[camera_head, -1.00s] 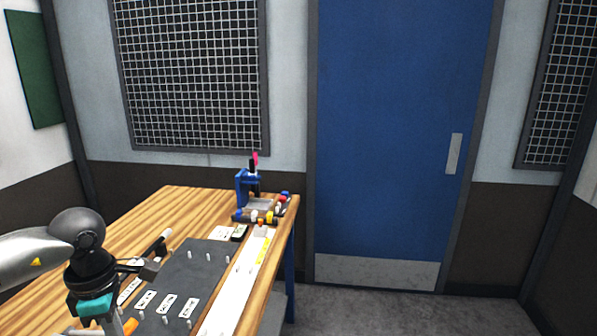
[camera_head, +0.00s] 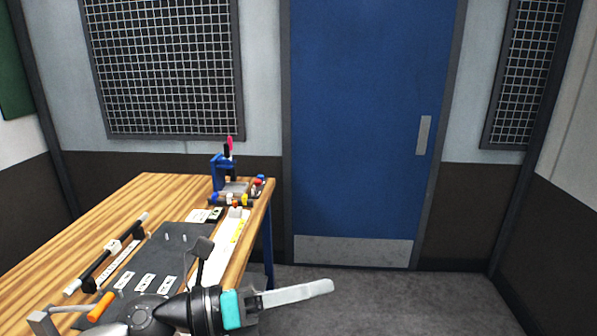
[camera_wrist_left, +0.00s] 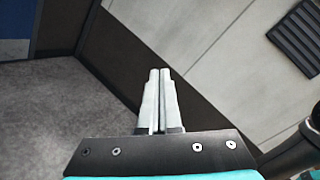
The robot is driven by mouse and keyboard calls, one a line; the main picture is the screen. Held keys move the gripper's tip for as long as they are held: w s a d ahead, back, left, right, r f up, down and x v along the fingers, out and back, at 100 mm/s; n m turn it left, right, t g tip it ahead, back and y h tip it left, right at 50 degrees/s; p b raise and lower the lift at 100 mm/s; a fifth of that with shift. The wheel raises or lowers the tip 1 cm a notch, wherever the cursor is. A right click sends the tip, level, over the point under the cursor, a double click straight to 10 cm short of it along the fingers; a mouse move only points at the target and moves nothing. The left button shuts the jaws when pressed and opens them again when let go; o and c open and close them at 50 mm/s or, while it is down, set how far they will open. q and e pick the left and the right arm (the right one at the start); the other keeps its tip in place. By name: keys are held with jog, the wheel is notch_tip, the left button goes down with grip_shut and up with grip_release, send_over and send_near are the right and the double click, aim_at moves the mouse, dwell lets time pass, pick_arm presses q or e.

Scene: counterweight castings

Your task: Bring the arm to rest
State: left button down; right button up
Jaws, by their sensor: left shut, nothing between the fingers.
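My left arm reaches in from the bottom left of the head view, past the right edge of the wooden table (camera_head: 80,228). Its left gripper (camera_head: 328,287) points right over the grey floor, clear of the table. In the left wrist view the two pale fingers of the left gripper (camera_wrist_left: 159,74) lie side by side, shut, with nothing held. Beyond them are only floor and wall. My right gripper is not in view.
On the table are a dark board (camera_head: 172,250) with pegs and white cards, a white strip with a yellow marking (camera_head: 232,238), a blue stand (camera_head: 216,174), a black bar (camera_head: 105,262) and an orange handle (camera_head: 101,307). A blue door (camera_head: 365,120) stands behind open floor (camera_head: 390,300).

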pick_arm(q)
jog(key=w+a+r+n+t+y, duration=0.1)
jog(key=w+a+n+t+y, duration=0.2)
jog(key=n, duration=0.4)
jog(key=w+a+n+t+y, duration=0.1)
jog(key=a+n+t+y, duration=0.15)
jog(key=n+t, duration=0.45)
jog(key=w+a+r+n+t+y, duration=0.1)
jog(key=a+n+t+y, duration=0.15)
jog(key=n, duration=0.55)
jog(key=s+a+f+n+g+y, duration=0.3)
jog(key=a+f+n+y, duration=0.15)
jog(key=f+n, duration=0.2)
jog(key=s+a+f+n+g+y, duration=0.2)
jog(key=a+f+n+y, duration=0.3)
jog(key=f, duration=0.3)
jog(key=s+f+n+g, duration=0.7)
jog(key=s+f+g, duration=0.45)
jog(key=s, duration=0.65)
notch_tip(320, 180, down, 32)
jog(key=s+b, duration=0.3)
jog(key=b, duration=0.5)
jog(key=s+a+f+b, duration=0.3)
jog(key=s+f+b, duration=0.2)
jog(key=s+f, duration=0.9)
notch_tip(320, 180, down, 4)
jog(key=shift+s+r+m+g+b, duration=0.1)
jog(key=shift+s+m+g+b, duration=0.2)
jog(key=shift+m+b, duration=0.15)
